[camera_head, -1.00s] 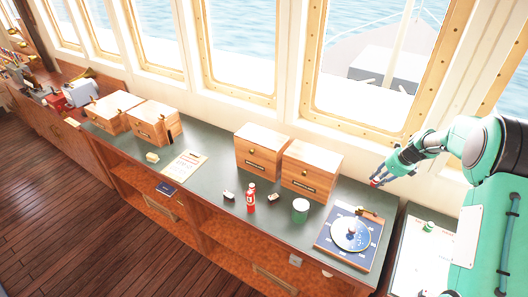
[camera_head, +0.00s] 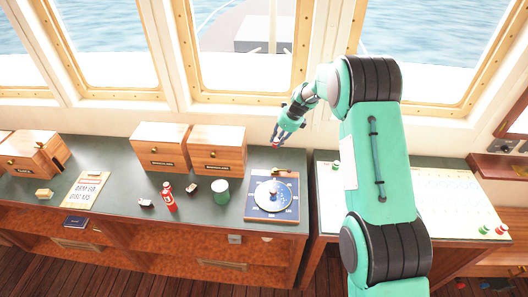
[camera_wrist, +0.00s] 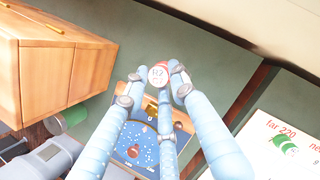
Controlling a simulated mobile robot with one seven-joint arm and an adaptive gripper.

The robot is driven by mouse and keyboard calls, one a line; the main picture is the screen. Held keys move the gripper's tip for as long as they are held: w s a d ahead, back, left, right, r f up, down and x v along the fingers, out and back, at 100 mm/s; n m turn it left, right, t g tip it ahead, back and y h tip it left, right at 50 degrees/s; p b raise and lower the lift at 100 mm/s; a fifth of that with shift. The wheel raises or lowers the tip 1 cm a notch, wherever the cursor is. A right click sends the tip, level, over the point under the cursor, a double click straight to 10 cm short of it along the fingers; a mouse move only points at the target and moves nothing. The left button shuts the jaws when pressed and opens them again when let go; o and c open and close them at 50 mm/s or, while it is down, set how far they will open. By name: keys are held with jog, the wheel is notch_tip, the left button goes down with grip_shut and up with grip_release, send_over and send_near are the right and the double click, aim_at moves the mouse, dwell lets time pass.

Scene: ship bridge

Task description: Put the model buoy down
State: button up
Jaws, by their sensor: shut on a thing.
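My gripper (camera_head: 282,136) is shut on a small red piece with a white marked face, taken to be the model buoy (camera_head: 275,143). In the wrist view the buoy (camera_wrist: 158,75) sits between the fingertips (camera_wrist: 152,84), its white face toward the camera and its lower part hidden. In the head view my gripper is over the back of the dark green counter (camera_head: 110,185), behind the blue board with a round dial (camera_head: 289,208). The buoy appears to be held above the counter; the exact gap cannot be told.
Drawer boxes (camera_head: 218,160) stand left of my gripper, with a green tin (camera_head: 220,190) and a red bottle-like item (camera_head: 167,198) in front. A pale chart table (camera_head: 458,205) with red and green pieces lies to the right, across a gap. Windows rise behind.

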jog(key=shift+f, duration=2.65)
jog(key=shift+f, duration=1.9)
jog(key=o, duration=0.8)
jog(key=shift+f, duration=0.1)
jog(key=shift+o, duration=0.2)
jog(key=shift+r, duration=0.2)
jog(key=v, duration=1.2)
